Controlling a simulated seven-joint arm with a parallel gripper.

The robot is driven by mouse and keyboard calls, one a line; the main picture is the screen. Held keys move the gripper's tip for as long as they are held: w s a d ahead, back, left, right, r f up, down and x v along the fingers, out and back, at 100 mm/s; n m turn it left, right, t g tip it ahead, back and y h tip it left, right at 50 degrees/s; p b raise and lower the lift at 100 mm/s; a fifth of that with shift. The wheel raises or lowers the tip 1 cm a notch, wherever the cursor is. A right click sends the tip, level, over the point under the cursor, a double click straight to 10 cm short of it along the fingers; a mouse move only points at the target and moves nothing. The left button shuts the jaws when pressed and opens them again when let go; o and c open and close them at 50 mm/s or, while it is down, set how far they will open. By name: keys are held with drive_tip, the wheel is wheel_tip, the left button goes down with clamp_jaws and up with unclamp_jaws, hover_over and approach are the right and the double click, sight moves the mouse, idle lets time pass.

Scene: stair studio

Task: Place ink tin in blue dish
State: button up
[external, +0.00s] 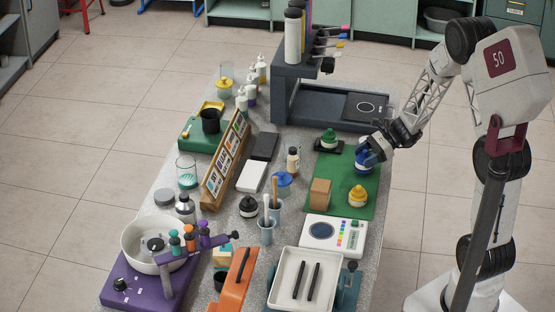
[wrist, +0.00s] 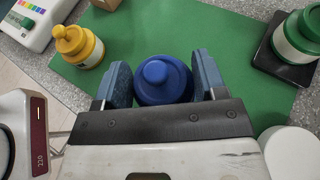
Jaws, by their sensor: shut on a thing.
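A blue knobbed tin (external: 363,161), which I take for the ink tin, is between the fingers of my gripper (external: 369,152) over the green mat's right side. In the wrist view my gripper (wrist: 164,82) is shut on this tin (wrist: 163,78), one finger on each side, with its round knob facing the camera. Whether it touches the mat I cannot tell. A small round blue thing (external: 283,179), perhaps the blue dish, is left of the mat near the cups. It is not in the wrist view.
A yellow knobbed tin (external: 358,196) and a brown block (external: 320,192) stand on the green mat (external: 339,175). A green-topped jar (external: 329,140) stands on a dark pad at its back. A white scale (external: 335,234) is in front. Cups (external: 266,231) stand left of the mat.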

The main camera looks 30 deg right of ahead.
drive_tip(key=shift+f, duration=0.25)
drive_tip(key=o, duration=1.2)
drive_tip(key=shift+c, duration=0.2)
drive_tip(key=shift+r, duration=0.1)
drive_tip(key=shift+r, duration=0.45)
drive_tip(key=v, duration=1.2)
drive_tip(key=shift+f, duration=0.1)
